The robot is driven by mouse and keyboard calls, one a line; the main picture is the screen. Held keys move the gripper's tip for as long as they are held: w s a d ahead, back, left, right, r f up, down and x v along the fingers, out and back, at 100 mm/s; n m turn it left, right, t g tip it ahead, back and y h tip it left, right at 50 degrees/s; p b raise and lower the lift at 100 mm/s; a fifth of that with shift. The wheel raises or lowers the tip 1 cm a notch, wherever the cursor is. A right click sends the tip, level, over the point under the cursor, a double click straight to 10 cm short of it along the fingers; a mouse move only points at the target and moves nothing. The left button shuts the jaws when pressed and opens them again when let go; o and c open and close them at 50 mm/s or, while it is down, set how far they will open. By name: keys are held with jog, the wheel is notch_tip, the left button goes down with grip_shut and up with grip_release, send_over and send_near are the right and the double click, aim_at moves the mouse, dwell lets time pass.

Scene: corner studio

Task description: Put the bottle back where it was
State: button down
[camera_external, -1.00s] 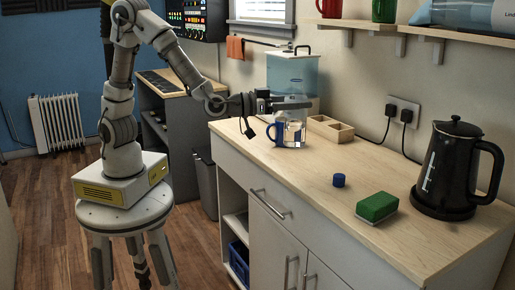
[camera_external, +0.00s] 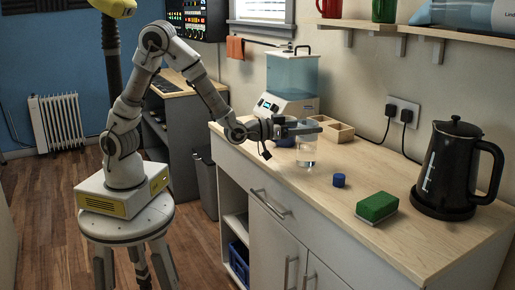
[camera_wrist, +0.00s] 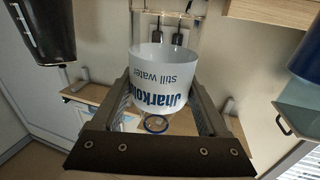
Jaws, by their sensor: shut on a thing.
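My gripper (camera_external: 304,126) is over the front part of the counter, shut around the clear bottle (camera_external: 307,153). In the external view the lower part of the bottle hangs below the fingers and looks upright; I cannot tell whether its base touches the counter. In the wrist view the bottle (camera_wrist: 160,85) sits between both fingers, with a pale label reading "still water" upside down. A small blue cap (camera_external: 339,180) lies on the counter to the right. A blue mug (camera_external: 285,141) is behind the bottle, partly hidden by my gripper.
A water dispenser (camera_external: 292,80) and a wooden divided tray (camera_external: 338,131) stand behind my gripper. A green sponge (camera_external: 377,206) and a black kettle (camera_external: 452,170) are to the right. The counter (camera_external: 400,250) is bare toward its front right.

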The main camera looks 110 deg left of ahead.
jog(key=shift+f, duration=0.15)
grip_release()
